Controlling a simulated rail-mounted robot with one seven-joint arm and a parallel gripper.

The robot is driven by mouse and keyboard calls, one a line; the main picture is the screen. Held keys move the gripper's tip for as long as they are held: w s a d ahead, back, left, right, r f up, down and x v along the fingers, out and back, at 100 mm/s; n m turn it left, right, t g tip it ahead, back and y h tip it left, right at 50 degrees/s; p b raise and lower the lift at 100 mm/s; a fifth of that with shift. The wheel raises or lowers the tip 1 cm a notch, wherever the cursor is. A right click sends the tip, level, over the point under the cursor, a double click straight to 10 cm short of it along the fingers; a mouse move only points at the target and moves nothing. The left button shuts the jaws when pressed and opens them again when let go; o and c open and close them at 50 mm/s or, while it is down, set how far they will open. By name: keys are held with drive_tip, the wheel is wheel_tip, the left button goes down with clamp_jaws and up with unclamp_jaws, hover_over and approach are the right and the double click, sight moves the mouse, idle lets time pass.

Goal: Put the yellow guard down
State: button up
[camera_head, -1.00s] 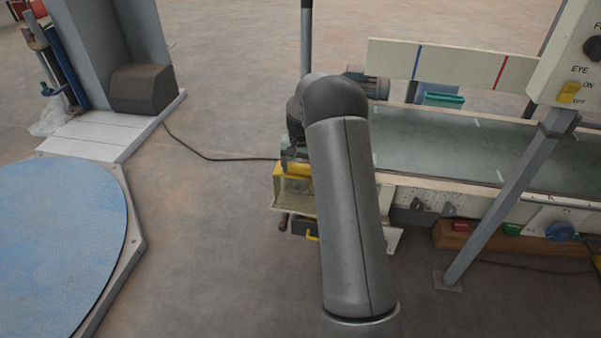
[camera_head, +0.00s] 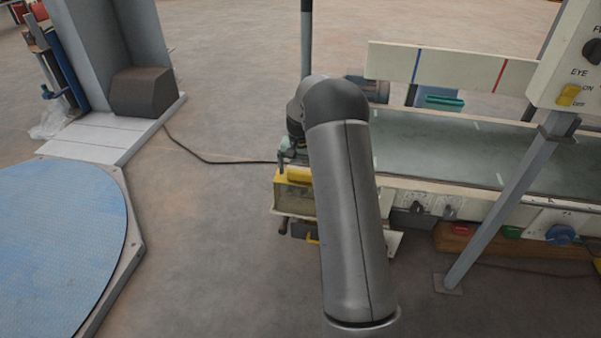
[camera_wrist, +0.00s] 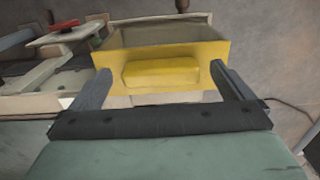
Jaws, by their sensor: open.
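The yellow guard (camera_head: 297,175) is at the left end of the conveyor in the head view, partly hidden behind my arm. In the wrist view the yellow guard (camera_wrist: 215,50) is a flat yellow plate with a raised yellow block-shaped handle on it. Behind the plate is a box-like space. My gripper (camera_wrist: 160,72) is open, with one finger on each side of the handle and gaps between. It holds nothing. In the head view my gripper (camera_head: 287,155) is just above the guard, mostly hidden by my arm.
The conveyor belt (camera_head: 440,150) runs right from the guard. A slanted grey post (camera_head: 505,205) carries a switch panel (camera_head: 570,75). A red part (camera_wrist: 78,25) lies left of the guard in the wrist view. A blue round platform (camera_head: 60,250) is at left, with clear floor between.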

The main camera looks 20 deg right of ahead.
wheel_tip(320, 180, up, 10)
drive_tip(key=p, duration=0.2)
drive_tip(key=s+a+r+n, duration=0.2)
drive_tip(key=s+a+r, duration=0.2)
drive_tip(key=s+a, duration=0.15)
drive_tip(key=s+a+n, duration=0.2)
drive_tip(key=s+a, duration=0.2)
drive_tip(key=s, duration=0.6)
drive_tip(key=s+a+n, duration=0.1)
drive_tip(key=s+a, duration=0.3)
drive_tip(key=s, duration=0.6)
drive_tip(key=s+a+n, duration=0.2)
drive_tip(key=s+a, duration=0.2)
drive_tip(key=s, duration=0.7)
drive_tip(key=shift+a+n+g, duration=0.15)
drive_tip(key=shift+n+g, duration=0.15)
drive_tip(key=f+b, duration=0.1)
drive_tip(key=f, duration=0.1)
drive_tip(key=f+b, duration=0.4)
drive_tip(key=shift+w+d, duration=0.25)
